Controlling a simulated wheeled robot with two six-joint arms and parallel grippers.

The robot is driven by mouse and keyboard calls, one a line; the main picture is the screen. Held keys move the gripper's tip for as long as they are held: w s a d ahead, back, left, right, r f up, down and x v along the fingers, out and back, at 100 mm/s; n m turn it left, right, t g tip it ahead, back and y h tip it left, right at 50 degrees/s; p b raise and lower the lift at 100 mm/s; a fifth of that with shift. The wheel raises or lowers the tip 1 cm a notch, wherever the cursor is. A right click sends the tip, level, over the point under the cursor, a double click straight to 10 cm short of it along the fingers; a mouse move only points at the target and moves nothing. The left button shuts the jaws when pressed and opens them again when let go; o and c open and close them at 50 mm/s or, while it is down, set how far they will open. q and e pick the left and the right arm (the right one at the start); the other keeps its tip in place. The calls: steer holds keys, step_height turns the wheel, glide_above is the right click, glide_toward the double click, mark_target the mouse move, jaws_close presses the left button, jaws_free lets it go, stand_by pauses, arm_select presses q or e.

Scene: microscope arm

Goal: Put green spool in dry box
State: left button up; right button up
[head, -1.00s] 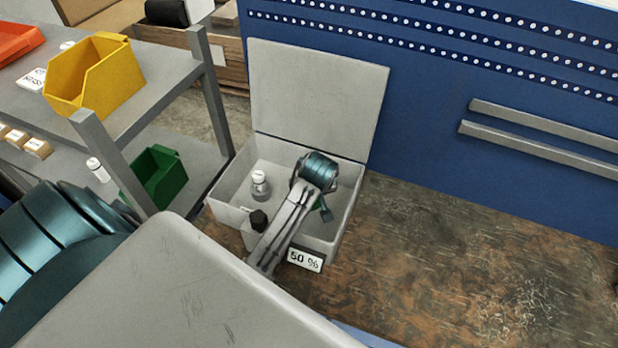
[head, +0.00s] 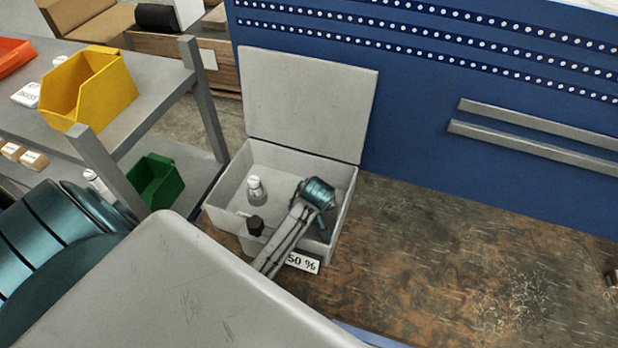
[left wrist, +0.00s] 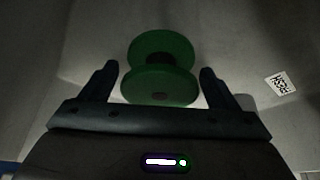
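The dry box (head: 225,195) is a pale grey box with its lid raised at the back and a "50 %" label (head: 302,262) at its front. My left arm reaches over the front wall, with the wrist inside the box. In the left wrist view my left gripper (left wrist: 158,68) is open. The green spool (left wrist: 160,90) is between and beyond its fingertips, with a gap on each side. The spool is hidden in the head view. The pale surface behind it appears to be the box interior. I cannot tell whether the spool touches it. My right gripper is not in view.
A white-capped jar (head: 256,190) stands inside the box at the left, and a black knob (head: 255,225) is by the front wall. A grey shelf at left holds a yellow bin (head: 85,85) and a green bin (head: 157,180). The worn bench top (head: 450,270) to the right is mostly clear.

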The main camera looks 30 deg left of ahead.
arm_select(q)
steer(key=shift+o, duration=0.2)
steer(key=shift+r, duration=0.1)
steer(key=b+v, duration=0.4)
steer(key=v, duration=0.8)
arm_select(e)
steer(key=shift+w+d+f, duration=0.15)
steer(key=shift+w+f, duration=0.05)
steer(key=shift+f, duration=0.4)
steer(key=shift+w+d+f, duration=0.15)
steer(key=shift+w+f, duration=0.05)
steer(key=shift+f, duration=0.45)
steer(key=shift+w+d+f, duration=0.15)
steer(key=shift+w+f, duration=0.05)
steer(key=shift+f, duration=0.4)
arm_select(q)
steer(key=shift+w+r, duration=0.1)
steer(key=shift+r, duration=0.05)
